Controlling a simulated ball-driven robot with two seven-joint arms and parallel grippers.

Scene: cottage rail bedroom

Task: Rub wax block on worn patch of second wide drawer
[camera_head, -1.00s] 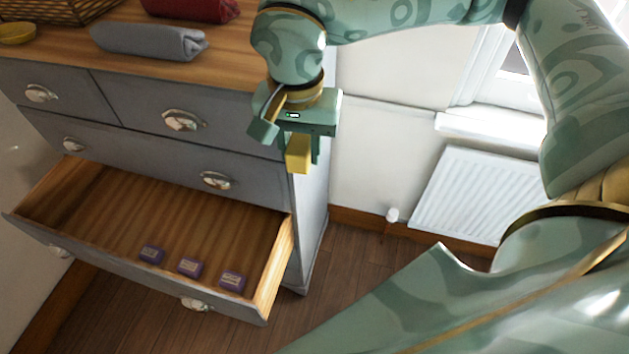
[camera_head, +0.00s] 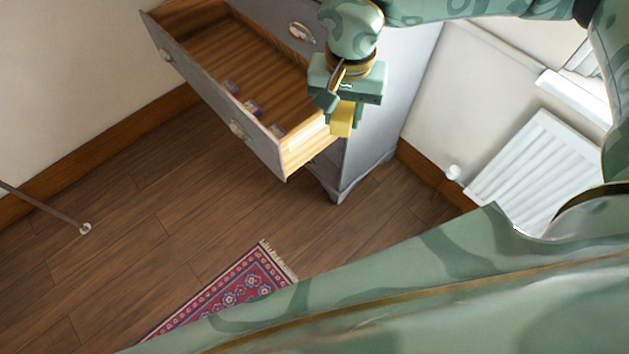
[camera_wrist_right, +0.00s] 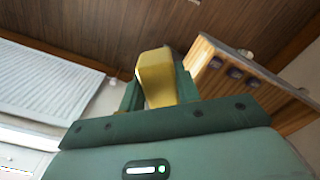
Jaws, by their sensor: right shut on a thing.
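My right gripper (camera_head: 341,122) is shut on the yellow wax block (camera_head: 342,119) and holds it beside the near right corner of the open wide drawer (camera_head: 298,158). The block also shows between the fingers in the right wrist view (camera_wrist_right: 157,77), with the drawer (camera_wrist_right: 204,62) to its right. I cannot tell whether the block touches the drawer. The drawer is pulled out of the grey dresser (camera_head: 390,95), and a worn patch cannot be made out. My left gripper is not in view.
Several small purple packets (camera_head: 252,107) lie in the drawer. A white radiator (camera_head: 535,165) stands by the right wall. A red patterned rug (camera_head: 235,290) lies on the wooden floor (camera_head: 150,230), which is mostly clear. A thin rod (camera_head: 45,208) shows at left.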

